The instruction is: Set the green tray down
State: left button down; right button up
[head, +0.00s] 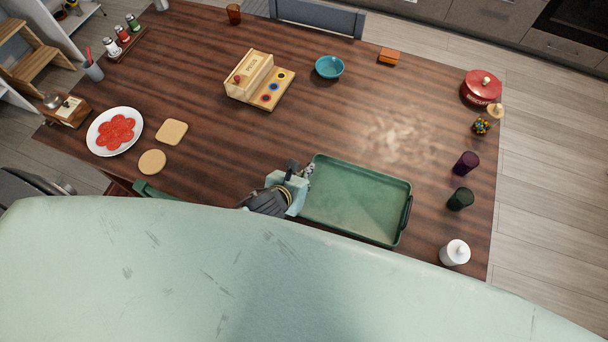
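The green tray (360,198) is a shallow, empty rectangle at the front of the wooden table, right of the middle. It looks flat; I cannot tell whether it rests fully on the table or sits slightly above it. A dark handle shows at its right end. My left gripper (302,170) is at the tray's left end, where the other handle would be hidden. Its fingers are small and partly covered by its own pale housing, so whether they are closed on the tray is unclear. My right gripper is not in view.
The wooden table (208,68) has a pale smudge (398,138) behind the tray. A purple cup (466,163), a dark green cup (460,199) and a white jar (455,252) stand right of the tray. A wooden box (252,77) and blue bowl (329,67) stand farther back.

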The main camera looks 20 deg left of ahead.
pick_arm(q)
jog(key=shift+f, duration=0.15)
jog(key=shift+f, duration=0.15)
jog(key=c, duration=1.9)
grip_release()
jog(key=v, duration=1.2)
jog(key=shift+b, duration=0.3)
